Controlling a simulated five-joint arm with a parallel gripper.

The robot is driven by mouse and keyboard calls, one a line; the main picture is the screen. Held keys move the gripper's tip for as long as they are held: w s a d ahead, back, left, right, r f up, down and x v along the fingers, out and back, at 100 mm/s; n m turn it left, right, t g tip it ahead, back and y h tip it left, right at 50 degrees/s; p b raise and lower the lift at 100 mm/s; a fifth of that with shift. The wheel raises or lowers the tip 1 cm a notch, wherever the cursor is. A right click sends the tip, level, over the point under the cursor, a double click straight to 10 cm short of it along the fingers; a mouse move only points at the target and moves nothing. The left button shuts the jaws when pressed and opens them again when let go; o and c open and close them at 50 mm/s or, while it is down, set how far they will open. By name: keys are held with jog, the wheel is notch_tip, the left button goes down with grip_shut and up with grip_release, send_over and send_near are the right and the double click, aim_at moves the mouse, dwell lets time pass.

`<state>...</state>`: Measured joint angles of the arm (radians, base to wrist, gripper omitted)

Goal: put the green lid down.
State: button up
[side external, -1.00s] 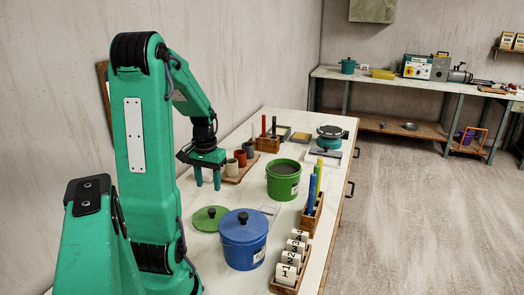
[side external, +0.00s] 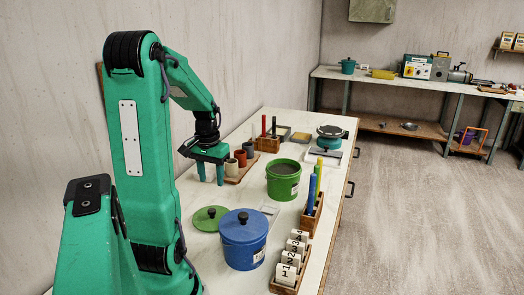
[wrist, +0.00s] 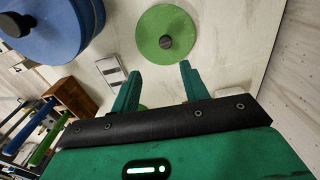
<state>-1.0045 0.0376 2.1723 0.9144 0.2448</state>
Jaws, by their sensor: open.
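The green lid (side external: 209,218) lies flat on the bench with its dark knob up, left of the blue pot. It also shows in the wrist view (wrist: 152,32), beyond my fingertips and apart from them. My gripper (side external: 210,174) is open and empty, above the bench behind the lid and near the small cups. In the wrist view my two fingers (wrist: 160,72) are spread with bare bench between them. The green pot (side external: 283,181) stands without a lid, filled with something dark, to the right of my gripper.
The blue pot (side external: 244,245) with its lid on stands close beside the green lid. A wooden rack (side external: 312,216) with colored sticks and a numbered block rack (side external: 290,268) line the front edge. A tray of cups (side external: 241,166) is close to my gripper.

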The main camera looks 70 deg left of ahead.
jog(key=w+d+r+m+t, duration=0.1)
jog(key=d+r+m, duration=0.2)
jog(key=d, duration=0.6)
jog(key=w+d+r+m+t, duration=0.2)
jog(key=d+r+m, duration=0.1)
jog(key=d, duration=0.7)
jog(key=w+d+r+m+t, duration=0.1)
jog(key=d+r, duration=0.3)
jog(key=d, duration=0.5)
jog(key=shift+w+d+m+t, duration=0.15)
jog(key=shift+w+m+t, duration=0.05)
jog(key=shift+m+t, duration=0.6)
